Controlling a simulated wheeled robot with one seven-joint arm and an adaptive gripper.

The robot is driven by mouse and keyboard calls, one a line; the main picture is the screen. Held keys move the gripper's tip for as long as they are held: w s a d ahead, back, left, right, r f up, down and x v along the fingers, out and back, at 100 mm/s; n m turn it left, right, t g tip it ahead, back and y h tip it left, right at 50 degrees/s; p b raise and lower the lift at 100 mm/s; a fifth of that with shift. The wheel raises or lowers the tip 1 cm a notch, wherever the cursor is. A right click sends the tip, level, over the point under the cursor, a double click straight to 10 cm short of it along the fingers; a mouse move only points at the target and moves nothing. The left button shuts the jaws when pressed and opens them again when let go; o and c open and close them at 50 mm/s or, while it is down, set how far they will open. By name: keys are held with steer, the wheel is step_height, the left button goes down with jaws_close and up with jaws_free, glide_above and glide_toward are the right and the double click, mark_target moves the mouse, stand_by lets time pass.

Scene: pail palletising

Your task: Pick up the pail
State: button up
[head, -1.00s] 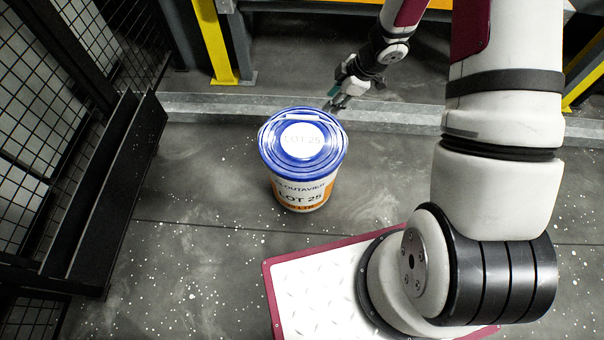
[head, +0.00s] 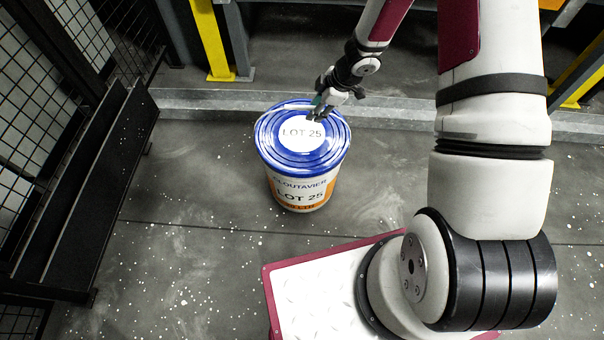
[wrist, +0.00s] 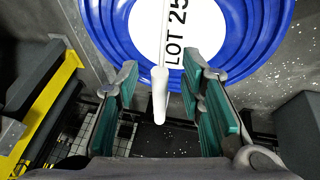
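The pail (head: 300,190) stands upright on the floor, with a blue lid (head: 335,145), a white "LOT 25" disc and a white and orange body. Its lid (wrist: 262,30) fills the upper part of the wrist view. My gripper (head: 316,114) is over the far right part of the lid. In the wrist view my gripper (wrist: 163,85) has its two teal-padded fingers wide apart. The pail's white handle grip (wrist: 160,98) shows in the gap between them, with clear space on both sides. I cannot tell how deep the grip sits between the pads.
A low grey kerb (head: 400,109) runs behind the pail. A yellow post (head: 213,40) stands behind it, and a black mesh fence (head: 25,120) is at the left. The floor around the pail's left and front is clear.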

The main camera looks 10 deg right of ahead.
steer(key=shift+w+a+f, duration=0.1)
steer(key=shift+a+f, duration=0.05)
steer(key=shift+f, duration=0.25)
steer(key=shift+c, duration=0.6)
jaws_close()
steer(key=shift+w+r, duration=0.1)
steer(key=shift+r, duration=0.05)
steer(key=shift+r, duration=0.1)
